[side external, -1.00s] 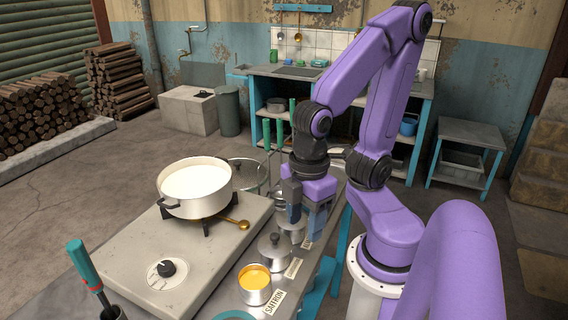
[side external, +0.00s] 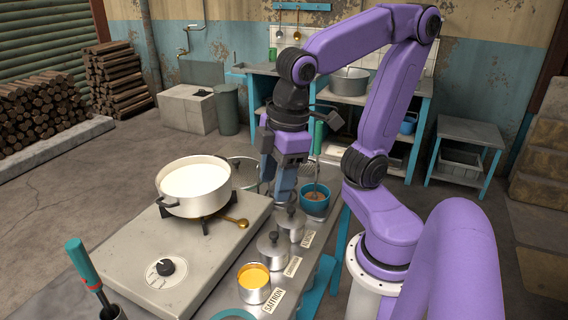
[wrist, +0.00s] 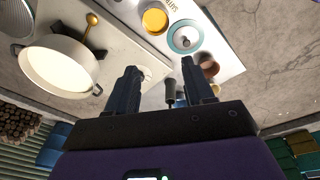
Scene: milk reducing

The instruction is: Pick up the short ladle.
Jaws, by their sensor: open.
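Which utensil is the short ladle is not certain. A teal-handled tool (side external: 82,264) leans in a dark holder at the front left. My gripper (side external: 284,201) is right of the pot, pointing down, above the row of canisters. In the wrist view its fingers (wrist: 160,78) are apart, with a dark handle-like piece (wrist: 170,92) showing between them.
The white pot (side external: 195,207) of milk stands on the stove slab (side external: 135,255). Lidded canisters (side external: 274,250), an open saffron tin (side external: 254,288) and a blue bowl (side external: 316,206) line the right edge. A green handle (side external: 318,137) rises behind my gripper.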

